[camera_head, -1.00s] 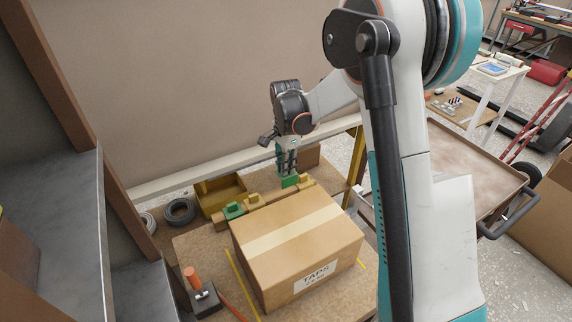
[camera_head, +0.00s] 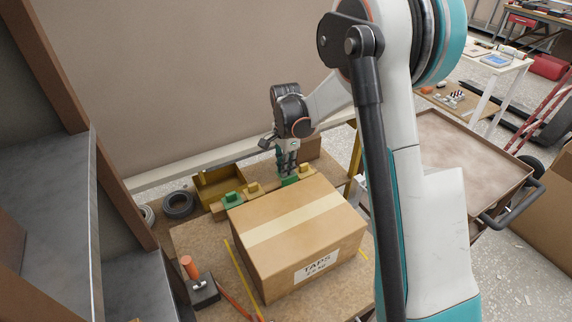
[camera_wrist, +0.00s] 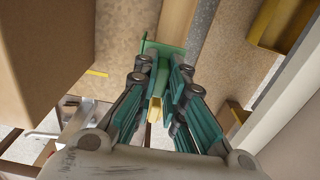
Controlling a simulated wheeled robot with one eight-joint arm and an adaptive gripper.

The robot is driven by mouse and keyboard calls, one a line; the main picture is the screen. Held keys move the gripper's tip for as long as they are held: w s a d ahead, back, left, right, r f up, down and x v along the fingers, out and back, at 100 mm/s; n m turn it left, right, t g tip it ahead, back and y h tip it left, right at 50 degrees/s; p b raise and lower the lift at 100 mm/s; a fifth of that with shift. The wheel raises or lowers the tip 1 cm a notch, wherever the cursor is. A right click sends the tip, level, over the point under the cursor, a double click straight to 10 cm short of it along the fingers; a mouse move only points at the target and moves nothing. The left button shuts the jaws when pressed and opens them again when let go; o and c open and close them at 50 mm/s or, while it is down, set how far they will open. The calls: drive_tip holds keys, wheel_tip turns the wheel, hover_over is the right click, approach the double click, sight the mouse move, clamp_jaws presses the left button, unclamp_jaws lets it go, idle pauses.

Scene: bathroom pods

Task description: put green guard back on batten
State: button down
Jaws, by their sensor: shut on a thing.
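My gripper (camera_head: 287,171) points down behind the cardboard box. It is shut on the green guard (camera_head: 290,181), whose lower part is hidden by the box. In the wrist view the green guard (camera_wrist: 172,49) shows as a flat plate at the fingertips of my gripper (camera_wrist: 162,68). The wooden batten (camera_head: 217,209) runs behind the box, with yellow blocks (camera_head: 253,188) on it. Another green piece (camera_head: 232,199) sits near its left end. The held guard is at the batten's right part; I cannot tell whether it touches the batten.
The large cardboard box (camera_head: 296,240) marked TAPS stands close in front of the batten and hides part of it. A yellow open bin (camera_head: 218,187) and a dark coil (camera_head: 178,205) lie behind to the left.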

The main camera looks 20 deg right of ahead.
drive_tip(key=shift+w+f+b, duration=0.15)
drive_tip(key=shift+f+b, duration=0.65)
drive_tip(key=shift+f, duration=0.8)
drive_tip(key=shift+w+a, duration=0.1)
drive_tip(key=shift+w, duration=0.1)
drive_tip(key=c, duration=1.6)
unclamp_jaws()
